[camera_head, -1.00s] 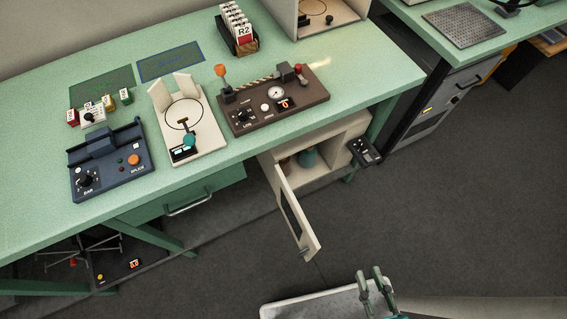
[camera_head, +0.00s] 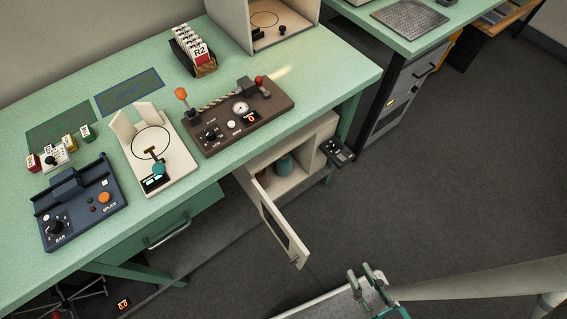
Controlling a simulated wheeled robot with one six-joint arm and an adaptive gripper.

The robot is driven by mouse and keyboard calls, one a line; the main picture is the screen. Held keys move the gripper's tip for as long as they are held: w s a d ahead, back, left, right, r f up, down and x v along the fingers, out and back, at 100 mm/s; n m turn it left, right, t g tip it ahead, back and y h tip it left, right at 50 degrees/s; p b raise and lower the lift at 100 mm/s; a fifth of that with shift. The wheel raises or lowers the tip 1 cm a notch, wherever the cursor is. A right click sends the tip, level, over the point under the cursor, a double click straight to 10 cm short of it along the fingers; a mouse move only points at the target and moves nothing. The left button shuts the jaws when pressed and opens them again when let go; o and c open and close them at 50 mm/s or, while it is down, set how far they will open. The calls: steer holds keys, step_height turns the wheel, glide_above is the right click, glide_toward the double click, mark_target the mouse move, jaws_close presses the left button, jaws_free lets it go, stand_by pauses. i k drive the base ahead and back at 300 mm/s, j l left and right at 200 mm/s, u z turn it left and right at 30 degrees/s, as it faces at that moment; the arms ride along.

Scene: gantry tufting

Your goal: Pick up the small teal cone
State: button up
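A teal object (camera_head: 284,164), likely the small teal cone, stands inside the open cabinet under the green bench. Its top is partly hidden by the cabinet's upper edge, so I cannot make out its full shape. A brown object (camera_head: 262,174) stands to its left in the cabinet. The cabinet door (camera_head: 284,229) hangs open toward me. My gripper (camera_head: 360,271) is at the bottom of the view, well apart from the cabinet. Its two fingers are spread with nothing between them.
The green bench (camera_head: 330,75) carries a dark blue control box (camera_head: 85,208), a white fixture with a teal knob (camera_head: 178,150), a brown control panel (camera_head: 275,105) and a card rack (camera_head: 193,50). A small black box (camera_head: 338,152) sits right of the cabinet. Grey floor (camera_head: 450,180) lies clear at right.

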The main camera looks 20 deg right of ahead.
mark_target(282, 165)
steer(key=i+l+z, duration=0.2)
steer(key=l, duration=0.15)
steer(key=l+z, duration=0.2)
steer(key=l, duration=0.2)
steer(key=i+l+z, duration=0.1)
steer(key=i+l, duration=0.45)
steer(key=l, duration=0.15)
steer(key=i+l+u, duration=0.1)
steer(key=i+u, duration=0.15)
steer(key=u, duration=0.15)
steer(key=i+l+u, duration=0.15)
steer(key=u, duration=0.25)
steer(key=i+l+u, duration=0.2)
steer(key=u, duration=0.2)
steer(key=i+l+u, duration=0.2)
steer(key=u, duration=0.2)
steer(key=l, duration=0.1)
